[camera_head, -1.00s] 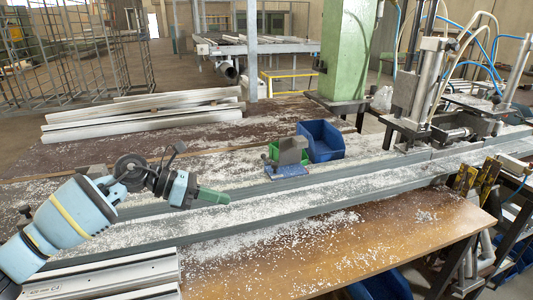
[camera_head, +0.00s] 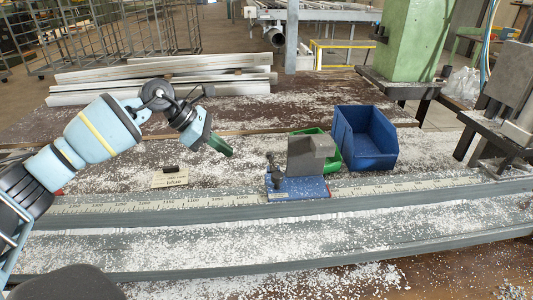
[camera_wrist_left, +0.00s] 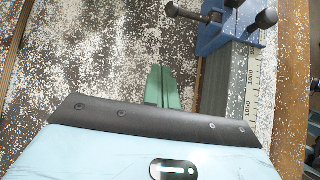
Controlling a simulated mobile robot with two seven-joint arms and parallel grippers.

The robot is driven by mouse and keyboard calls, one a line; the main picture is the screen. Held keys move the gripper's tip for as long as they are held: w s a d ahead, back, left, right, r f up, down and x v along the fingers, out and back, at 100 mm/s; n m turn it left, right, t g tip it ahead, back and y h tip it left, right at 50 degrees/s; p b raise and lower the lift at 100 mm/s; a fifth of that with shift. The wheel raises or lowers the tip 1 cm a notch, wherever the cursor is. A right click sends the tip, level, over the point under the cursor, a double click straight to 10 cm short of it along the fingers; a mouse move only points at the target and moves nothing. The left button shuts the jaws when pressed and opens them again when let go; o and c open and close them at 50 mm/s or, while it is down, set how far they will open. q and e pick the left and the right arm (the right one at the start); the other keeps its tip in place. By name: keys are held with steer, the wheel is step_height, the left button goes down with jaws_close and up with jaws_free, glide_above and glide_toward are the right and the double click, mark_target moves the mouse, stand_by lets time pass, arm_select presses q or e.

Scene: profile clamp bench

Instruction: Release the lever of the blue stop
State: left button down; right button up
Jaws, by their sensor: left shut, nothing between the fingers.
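The blue stop (camera_head: 312,190) sits on the scaled rail near the middle of the head view, with a grey block on its blue base. Its dark lever (camera_head: 271,168), with a knob, stands at the stop's left side. In the left wrist view the stop (camera_wrist_left: 212,38) is at the top right, with two dark knobs showing. My left gripper (camera_head: 229,153) has green fingers, shut and empty, to the left of the stop and apart from it. The fingers also show in the left wrist view (camera_wrist_left: 163,73), below and left of the stop. My right gripper is not in view.
A green bin (camera_head: 333,158) and a larger blue bin (camera_head: 374,152) stand behind and right of the stop. A small label plate (camera_head: 169,179) lies left of it. The long rail (camera_head: 150,215) crosses the bench, strewn with white chips. Clamp machinery (camera_head: 505,95) stands at the right.

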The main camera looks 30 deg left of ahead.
mark_target(271, 162)
arm_select(q)
steer(key=x, duration=0.9)
steer(key=shift+d+f+p, duration=0.2)
steer(key=shift+d+p, duration=0.15)
steer(key=shift+d, duration=0.05)
steer(key=r, duration=0.1)
steer(key=w+d+r+p, duration=0.1)
steer(key=r, duration=0.1)
steer(key=shift+d+r, duration=0.2)
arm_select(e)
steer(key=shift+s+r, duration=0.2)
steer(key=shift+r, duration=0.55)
arm_select(q)
steer(key=shift+r+m+t+y+p, duration=0.3)
steer(key=shift+r+t+p, duration=0.1)
steer(key=shift+r+t, duration=0.1)
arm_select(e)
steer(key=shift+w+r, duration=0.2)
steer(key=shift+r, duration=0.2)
